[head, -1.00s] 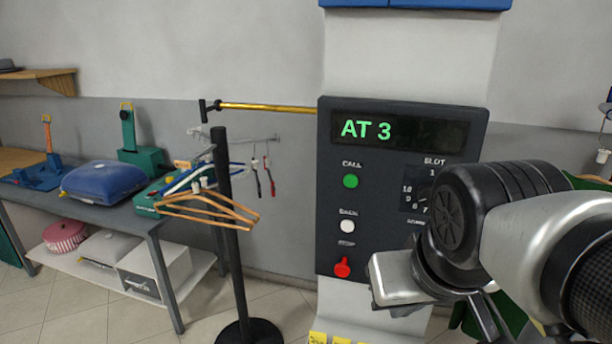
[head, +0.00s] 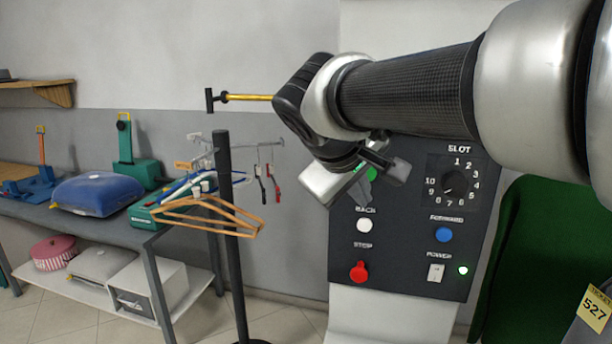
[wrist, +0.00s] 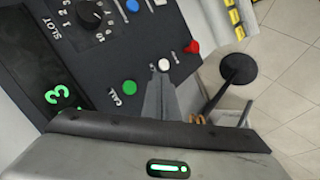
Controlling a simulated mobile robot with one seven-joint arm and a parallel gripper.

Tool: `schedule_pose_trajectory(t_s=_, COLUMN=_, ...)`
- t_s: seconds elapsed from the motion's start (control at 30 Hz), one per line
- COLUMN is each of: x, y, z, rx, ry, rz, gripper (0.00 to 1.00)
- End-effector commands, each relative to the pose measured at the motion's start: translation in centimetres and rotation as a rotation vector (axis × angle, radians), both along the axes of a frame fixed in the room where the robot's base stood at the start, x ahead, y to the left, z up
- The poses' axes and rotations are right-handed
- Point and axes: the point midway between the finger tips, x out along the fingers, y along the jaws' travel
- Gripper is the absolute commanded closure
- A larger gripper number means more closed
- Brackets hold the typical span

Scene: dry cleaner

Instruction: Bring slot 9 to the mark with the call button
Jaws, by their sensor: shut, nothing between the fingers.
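The dark control panel (head: 400,250) carries the green call button (head: 371,174), partly covered by my gripper in the head view. The call button shows fully in the wrist view (wrist: 129,87). The slot dial (head: 455,183) has numbers up to 10 around it; I cannot tell surely which one it points to. The display (wrist: 57,97) shows a green 3 in the wrist view; my arm hides it in the head view. My gripper (head: 364,194) is shut and empty in front of the panel.
The white back button (head: 364,225), red stop knob (head: 359,271), blue forward button (head: 443,235) and power switch (head: 436,272) with a lit green lamp are close by. A black stand (head: 229,230) with hangers is left of the panel. A green garment (head: 525,260) hangs at right.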

Motion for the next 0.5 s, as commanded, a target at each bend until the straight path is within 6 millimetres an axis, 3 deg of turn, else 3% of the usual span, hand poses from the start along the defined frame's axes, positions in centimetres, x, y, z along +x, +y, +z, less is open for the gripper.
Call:
schedule_pose_trajectory(t_s=0.27, x=0.9, y=-0.4, z=0.1, rx=0.001, ry=0.003, rz=-0.002, gripper=1.00)
schedule_pose_trajectory(t_s=0.5, x=4.0, y=-1.4, z=0.2, rx=0.001, ry=0.004, rz=-0.003, gripper=1.00)
